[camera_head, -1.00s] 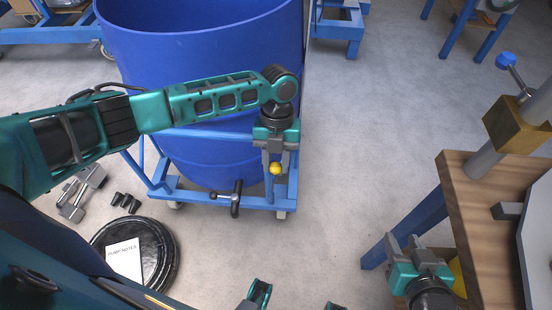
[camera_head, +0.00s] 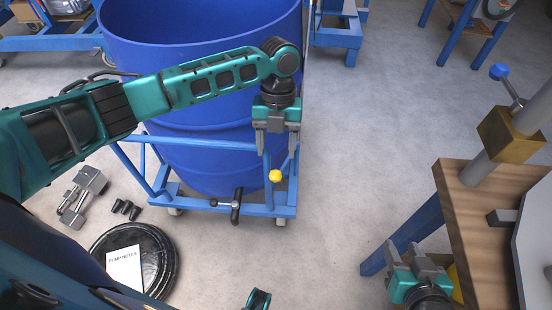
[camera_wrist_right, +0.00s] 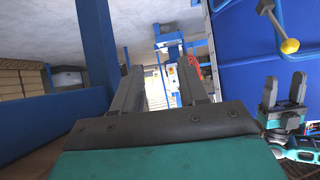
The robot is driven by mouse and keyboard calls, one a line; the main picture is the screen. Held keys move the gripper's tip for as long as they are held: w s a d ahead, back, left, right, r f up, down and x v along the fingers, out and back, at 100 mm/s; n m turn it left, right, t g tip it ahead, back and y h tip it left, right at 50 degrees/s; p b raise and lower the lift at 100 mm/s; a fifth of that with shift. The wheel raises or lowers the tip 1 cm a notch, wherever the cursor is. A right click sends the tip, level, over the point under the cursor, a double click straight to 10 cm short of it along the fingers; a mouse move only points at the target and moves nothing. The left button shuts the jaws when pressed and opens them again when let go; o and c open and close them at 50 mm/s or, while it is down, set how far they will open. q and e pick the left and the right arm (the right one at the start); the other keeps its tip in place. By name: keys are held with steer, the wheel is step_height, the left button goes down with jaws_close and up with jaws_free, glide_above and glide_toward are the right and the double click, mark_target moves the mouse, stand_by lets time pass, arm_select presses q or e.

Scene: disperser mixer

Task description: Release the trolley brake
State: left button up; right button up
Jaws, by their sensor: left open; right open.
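The blue trolley (camera_head: 257,210) stands on the floor under a large blue drum. The left gripper (camera_wrist_right: 284,90) also shows in the right wrist view. My right gripper (camera_head: 402,250) is open and empty, beside the wooden-topped bench.
A black T-handle (camera_head: 237,204) is on the trolley's front rail. The blue drum (camera_head: 200,90) fills the trolley. A wooden bench (camera_head: 465,225) stands at right. A black coil (camera_head: 160,265) with a "PUMP NOTES" sheet (camera_head: 125,268) lies at lower left. The floor right of the trolley is clear.

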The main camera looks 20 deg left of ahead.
arm_select(q)
steer(key=v, duration=0.6)
arm_select(e)
steer(key=shift+s+d+f, duration=0.1)
steer(key=shift+s+d, duration=0.1)
steer(key=shift+d, duration=0.1)
arm_select(q)
steer(key=shift+p, duration=0.3)
arm_select(e)
steer(key=shift+w, duration=0.1)
